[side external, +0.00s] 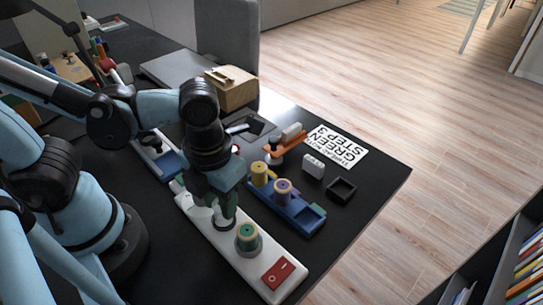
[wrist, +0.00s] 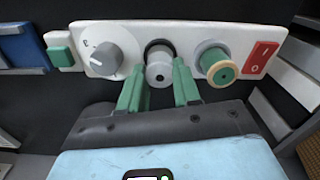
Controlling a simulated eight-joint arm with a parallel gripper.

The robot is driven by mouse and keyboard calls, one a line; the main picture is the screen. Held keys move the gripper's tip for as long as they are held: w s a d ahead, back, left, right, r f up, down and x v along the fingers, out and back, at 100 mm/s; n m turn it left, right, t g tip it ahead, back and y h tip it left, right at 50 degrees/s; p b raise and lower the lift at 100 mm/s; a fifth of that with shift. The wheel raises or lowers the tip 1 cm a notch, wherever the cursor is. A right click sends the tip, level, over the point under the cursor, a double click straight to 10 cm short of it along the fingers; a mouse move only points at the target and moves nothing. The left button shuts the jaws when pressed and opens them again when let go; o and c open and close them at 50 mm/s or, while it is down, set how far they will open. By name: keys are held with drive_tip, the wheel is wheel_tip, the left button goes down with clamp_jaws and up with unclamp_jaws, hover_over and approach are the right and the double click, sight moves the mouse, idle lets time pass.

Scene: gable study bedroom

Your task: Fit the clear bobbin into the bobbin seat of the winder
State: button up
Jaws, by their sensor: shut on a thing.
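The winder (side external: 262,255) is a long white body lying on the black table, and it also shows in the wrist view (wrist: 105,68). It carries a grey dial (wrist: 103,58), a green thread spool (wrist: 219,70) and a red switch (wrist: 261,57). My gripper (wrist: 157,82) points down over it, with green fingers on both sides of the greyish clear bobbin (wrist: 159,70). The gripper is shut on the bobbin. The dark round bobbin seat (wrist: 158,45) shows behind the bobbin. I cannot tell whether the bobbin is inside it. In the side view my gripper (side external: 222,207) hides the bobbin.
A wooden box (side external: 233,92) stands behind.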

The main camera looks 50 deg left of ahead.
drive_tip(key=shift+f, duration=1.1)
drive_tip(key=shift+f, duration=0.2)
drive_tip(key=o, duration=1)
drive_tip(key=shift+o, duration=0.2)
drive_tip(key=shift+r, duration=0.15)
wheel_tip(320, 180, up, 12)
drive_tip(key=w+a+n+t, duration=0.3)
drive_tip(key=w+a+n, duration=0.1)
drive_tip(key=n, duration=1.3)
drive_tip(key=w+a+f+n+t, duration=0.1)
drive_tip(key=w+a+n+t, duration=0.3)
drive_tip(key=n, duration=1.2)
drive_tip(key=w+a, duration=0.1)
drive_tip(key=a, duration=0.2)
drive_tip(key=shift+w+a+f+n, duration=0.25)
drive_tip(key=shift+f+n, duration=0.05)
drive_tip(key=shift+n, duration=0.1)
